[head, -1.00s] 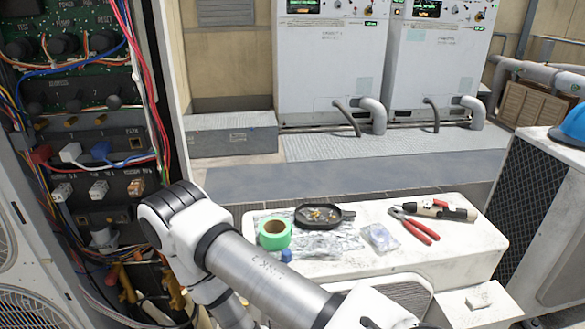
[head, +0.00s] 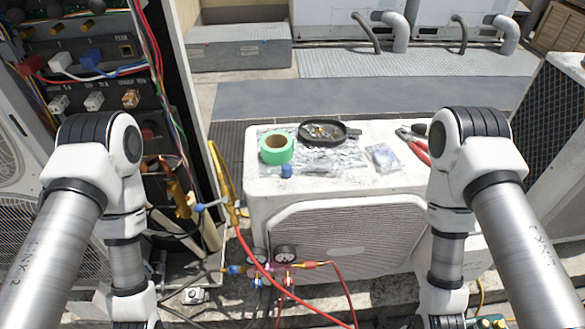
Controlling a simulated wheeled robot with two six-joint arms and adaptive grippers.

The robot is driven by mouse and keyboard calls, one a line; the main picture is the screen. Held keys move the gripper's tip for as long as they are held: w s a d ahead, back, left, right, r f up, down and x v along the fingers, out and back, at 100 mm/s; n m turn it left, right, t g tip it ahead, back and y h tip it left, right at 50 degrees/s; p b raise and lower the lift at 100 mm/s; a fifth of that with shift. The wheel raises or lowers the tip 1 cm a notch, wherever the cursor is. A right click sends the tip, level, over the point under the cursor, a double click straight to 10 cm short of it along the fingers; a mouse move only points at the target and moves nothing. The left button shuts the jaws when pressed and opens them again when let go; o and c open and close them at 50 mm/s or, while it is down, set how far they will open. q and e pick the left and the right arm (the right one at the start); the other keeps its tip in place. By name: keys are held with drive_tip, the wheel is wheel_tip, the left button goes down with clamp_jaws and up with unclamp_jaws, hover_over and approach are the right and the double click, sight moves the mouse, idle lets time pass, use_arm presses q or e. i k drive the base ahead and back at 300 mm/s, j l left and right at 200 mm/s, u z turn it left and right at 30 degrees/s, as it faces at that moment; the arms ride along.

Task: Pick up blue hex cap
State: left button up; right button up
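The blue hex cap (head: 286,171) is a small blue piece near the front edge of the white condenser top (head: 350,190). It sits just in front of the green tape roll (head: 276,148), on or beside the crinkled foil sheet. My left arm is at the left of the head view and my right arm is at the right, both apart from the cap. Both arms bend downward, and neither gripper's fingertips can be made out in the view.
A black pan (head: 323,132) with small brass bits, a clear plastic bag (head: 382,157) and red-handled pliers (head: 413,146) lie on the condenser top. Gauges with red hoses (head: 284,254) stand in front of it. An open wiring cabinet (head: 95,60) is at left.

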sight(286, 169)
drive_tip(key=i+j, duration=0.1)
drive_tip(key=j, duration=0.95)
drive_tip(key=i+j+u, duration=0.1)
drive_tip(key=j, duration=0.4)
